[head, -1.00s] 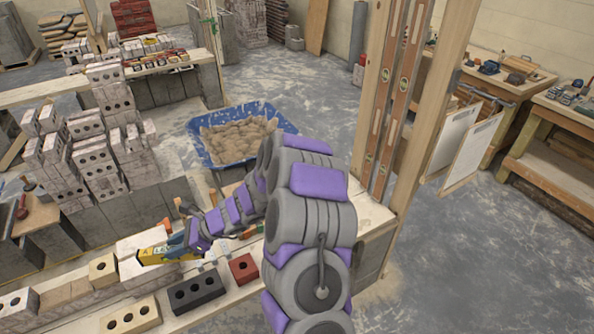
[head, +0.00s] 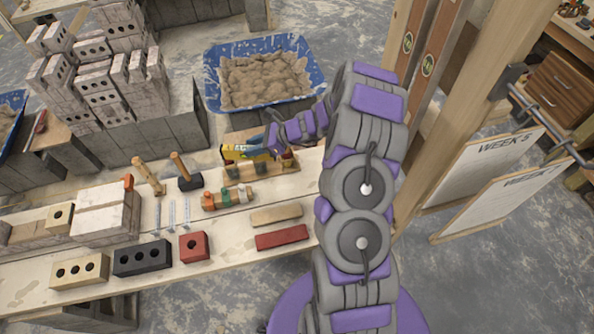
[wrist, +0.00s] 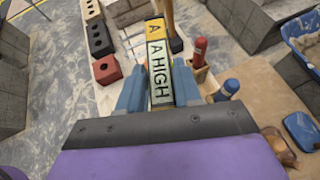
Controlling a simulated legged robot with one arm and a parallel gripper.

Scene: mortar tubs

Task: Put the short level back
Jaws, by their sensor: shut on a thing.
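A short yellow level (head: 238,153) is held in my gripper (head: 265,147), above the far edge of the plank bench. In the wrist view the level (wrist: 158,72) sits between the two blue fingers, with a label that reads "A HIGH". My gripper is shut on it. Part of the level is hidden by the fingers.
A blue mortar tub (head: 213,85) stands behind. Long levels (head: 440,50) hang on the post at right.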

